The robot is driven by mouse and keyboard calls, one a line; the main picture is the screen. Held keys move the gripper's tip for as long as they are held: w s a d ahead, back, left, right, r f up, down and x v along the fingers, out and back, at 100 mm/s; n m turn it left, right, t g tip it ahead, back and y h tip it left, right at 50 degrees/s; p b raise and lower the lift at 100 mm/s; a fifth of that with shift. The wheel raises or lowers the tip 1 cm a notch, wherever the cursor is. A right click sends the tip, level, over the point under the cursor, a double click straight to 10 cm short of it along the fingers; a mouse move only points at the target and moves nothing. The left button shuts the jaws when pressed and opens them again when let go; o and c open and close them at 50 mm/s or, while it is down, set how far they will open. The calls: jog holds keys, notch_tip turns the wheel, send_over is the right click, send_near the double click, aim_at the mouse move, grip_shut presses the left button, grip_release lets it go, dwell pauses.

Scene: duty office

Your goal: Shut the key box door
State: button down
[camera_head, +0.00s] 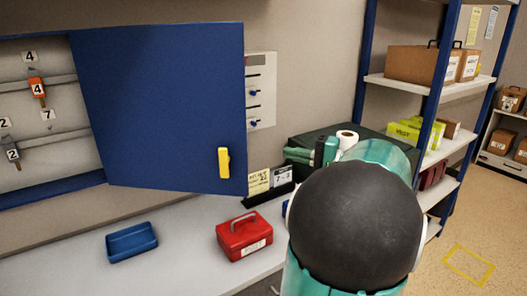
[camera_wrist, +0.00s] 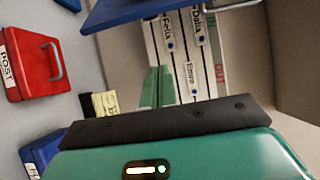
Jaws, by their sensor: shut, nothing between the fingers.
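The blue key box door (camera_head: 160,100) stands wide open, swung out to the right of the key box (camera_head: 55,192). Its yellow handle (camera_head: 224,163) is near the lower free edge. Inside the box, tagged keys hang on rails. In the wrist view the door's blue edge (camera_wrist: 128,12) shows at the top. My gripper (camera_wrist: 158,72) is shut and empty, its green fingers together, below and apart from the door edge, in front of the name board. In the head view my arm hides the gripper.
On the desk (camera_head: 185,270) are a blue tray (camera_head: 132,241) and a red cash box (camera_head: 244,236). A name board (camera_head: 261,90) hangs on the wall behind the door. Small signs (camera_head: 270,181) and a dark green case (camera_head: 300,142) stand at the back. Shelving (camera_head: 425,84) is at right.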

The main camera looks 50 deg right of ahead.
jog(key=w+a, duration=0.6)
jog(key=w, duration=0.1)
jog(key=shift+w, duration=0.35)
jog(key=shift+a+r, duration=0.1)
dwell(0.4)
